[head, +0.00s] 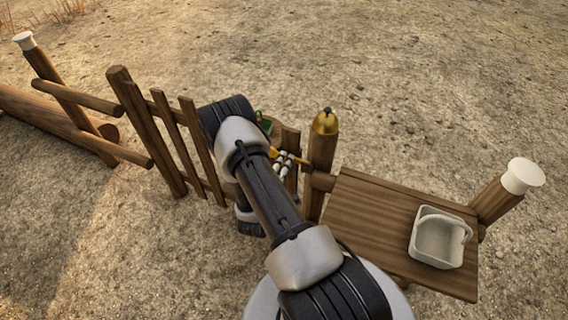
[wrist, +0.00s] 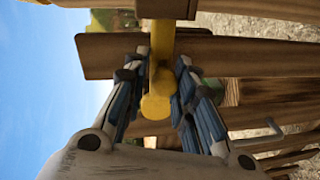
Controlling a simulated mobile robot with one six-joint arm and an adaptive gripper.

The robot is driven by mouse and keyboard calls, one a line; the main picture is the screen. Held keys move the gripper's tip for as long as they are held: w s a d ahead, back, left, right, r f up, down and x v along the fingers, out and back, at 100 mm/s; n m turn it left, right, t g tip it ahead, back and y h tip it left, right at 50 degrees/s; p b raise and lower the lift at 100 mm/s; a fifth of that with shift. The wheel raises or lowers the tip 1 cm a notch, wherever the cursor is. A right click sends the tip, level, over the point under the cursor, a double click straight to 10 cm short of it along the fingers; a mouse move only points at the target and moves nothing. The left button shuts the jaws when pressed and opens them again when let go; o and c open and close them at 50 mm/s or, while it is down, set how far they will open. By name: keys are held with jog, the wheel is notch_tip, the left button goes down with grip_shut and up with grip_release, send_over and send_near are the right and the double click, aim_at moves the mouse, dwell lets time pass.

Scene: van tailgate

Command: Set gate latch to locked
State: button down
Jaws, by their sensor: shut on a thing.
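The yellow gate latch shows in the wrist view (wrist: 161,45) as a bar with a round knob at its near end, lying between my fingers. In the head view a small part of the latch (head: 272,152) shows beside the wooden gate post. My gripper (wrist: 155,76) is shut on the latch, one finger on each side of it. In the head view my gripper (head: 284,164) is at the gate, partly hidden by my arm. The wooden gate (head: 187,140) stands left of the post; my arm covers part of it. I cannot tell the latch's exact setting.
The gate post (head: 318,160) carries a gold bell (head: 325,122) on top. A wooden table (head: 370,222) with a white basket (head: 424,250) is at the right. A green thing (head: 264,123) is near the gate's top. Bare ground lies beyond the gate.

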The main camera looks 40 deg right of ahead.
jog(key=c, duration=1.4)
grip_release()
jog(key=shift+f, duration=0.3)
jog(key=shift+a, duration=0.1)
jog(key=shift+v, duration=5.95)
jog(key=shift+s+r, duration=0.1)
jog(key=shift+r, duration=0.05)
